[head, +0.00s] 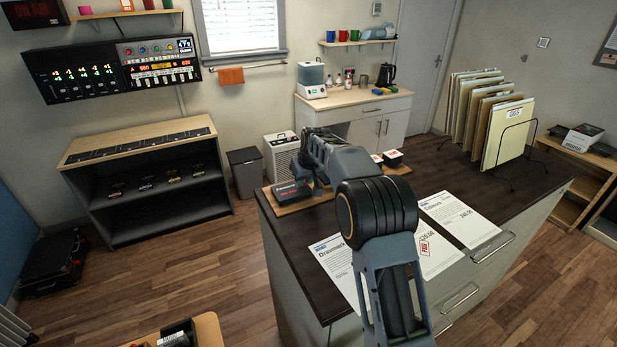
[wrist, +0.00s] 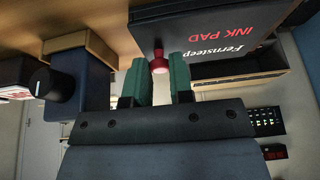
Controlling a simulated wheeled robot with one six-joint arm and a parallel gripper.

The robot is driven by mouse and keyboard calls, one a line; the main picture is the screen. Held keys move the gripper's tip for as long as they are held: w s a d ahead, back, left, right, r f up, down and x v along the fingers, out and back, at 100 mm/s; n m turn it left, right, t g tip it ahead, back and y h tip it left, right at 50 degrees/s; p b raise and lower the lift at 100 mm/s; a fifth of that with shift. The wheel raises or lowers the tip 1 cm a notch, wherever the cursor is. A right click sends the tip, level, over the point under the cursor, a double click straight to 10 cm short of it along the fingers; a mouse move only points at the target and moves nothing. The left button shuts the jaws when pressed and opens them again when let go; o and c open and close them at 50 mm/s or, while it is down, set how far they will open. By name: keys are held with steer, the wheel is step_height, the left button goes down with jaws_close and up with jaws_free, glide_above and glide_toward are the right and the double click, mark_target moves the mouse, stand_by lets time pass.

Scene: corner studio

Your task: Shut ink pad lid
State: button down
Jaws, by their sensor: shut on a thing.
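The dark ink pad (head: 290,191) stands on a wooden board at the far left corner of the counter. In the wrist view its lid (wrist: 215,30), lettered "Fernsteep INK PAD", fills the upper right. A red knob (wrist: 160,64) sits at the lid's edge. My gripper (wrist: 159,72) has its two green fingers on either side of this knob and is shut on it. In the head view my arm hides the fingers and part of the pad. I cannot tell whether the lid is fully down.
Stamps (head: 393,157) stand on the right of the wooden board (head: 400,171). Printed papers (head: 460,218) lie on the counter near my arm. A wire rack of folders (head: 508,133) stands at the right. A low shelf (head: 150,180) stands across the floor.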

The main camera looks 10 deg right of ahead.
steer(key=shift+f, duration=0.1)
steer(key=c, duration=1)
jaws_free()
steer(key=b+v, duration=0.1)
steer(key=v, duration=1.2)
steer(key=shift+r+b, duration=0.4)
steer(key=shift+d, duration=0.15)
